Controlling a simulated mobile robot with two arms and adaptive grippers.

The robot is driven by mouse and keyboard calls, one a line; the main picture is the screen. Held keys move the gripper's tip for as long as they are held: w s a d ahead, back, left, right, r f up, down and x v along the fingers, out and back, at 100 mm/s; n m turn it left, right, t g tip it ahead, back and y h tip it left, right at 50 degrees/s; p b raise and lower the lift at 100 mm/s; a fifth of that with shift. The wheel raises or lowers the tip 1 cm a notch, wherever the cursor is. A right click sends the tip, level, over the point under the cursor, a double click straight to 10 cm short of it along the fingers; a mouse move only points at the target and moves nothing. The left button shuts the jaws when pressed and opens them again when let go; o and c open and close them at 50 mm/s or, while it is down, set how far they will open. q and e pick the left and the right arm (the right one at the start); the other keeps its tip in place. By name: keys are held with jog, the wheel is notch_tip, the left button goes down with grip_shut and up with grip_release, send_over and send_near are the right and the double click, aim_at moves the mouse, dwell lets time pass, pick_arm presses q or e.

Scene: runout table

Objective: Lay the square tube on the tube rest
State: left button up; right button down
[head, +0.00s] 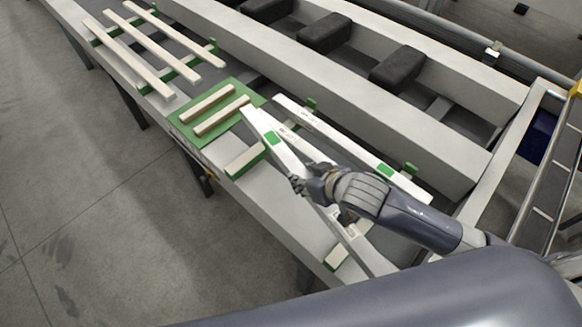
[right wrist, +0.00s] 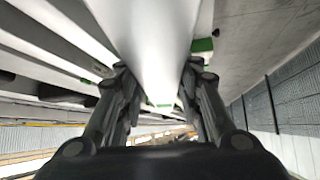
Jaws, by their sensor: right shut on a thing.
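A white square tube (head: 287,150) with a green patch slants across the head view. My right gripper (head: 302,186) is shut on it near its middle. In the right wrist view the tube (right wrist: 158,45) runs between the two fingers (right wrist: 158,85). What looks like the tube rest is a pair of pale blocks with green sides, one near the green mat (head: 245,163) and one lower right (head: 337,257). The held tube passes beside and partly over them; I cannot tell whether it touches. My left gripper does not show.
Another white tube (head: 335,137) with a green mark lies behind, between green uprights. A green mat (head: 188,131) holds two pale strips. Several pale slats (head: 150,42) lie on green-ended supports at upper left. Black blocks (head: 400,68) sit in the channel behind.

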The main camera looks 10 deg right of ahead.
jog(key=a, duration=0.1)
jog(key=w+a+n+y+p, duration=0.1)
jog(key=w+a+n+p, duration=0.1)
jog(key=shift+f+g+y, duration=0.3)
jog(key=shift+g, duration=0.1)
pick_arm(q)
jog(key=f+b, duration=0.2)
jog(key=b, duration=0.1)
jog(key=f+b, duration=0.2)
jog(key=b, duration=0.2)
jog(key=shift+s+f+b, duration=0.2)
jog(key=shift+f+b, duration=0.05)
jog(key=shift+b, duration=0.05)
pick_arm(e)
jog(key=shift+n, duration=0.3)
notch_tip(320, 180, down, 7)
jog(key=shift+a+f, duration=0.1)
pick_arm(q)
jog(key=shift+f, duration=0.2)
pick_arm(e)
jog(key=shift+f, duration=0.55)
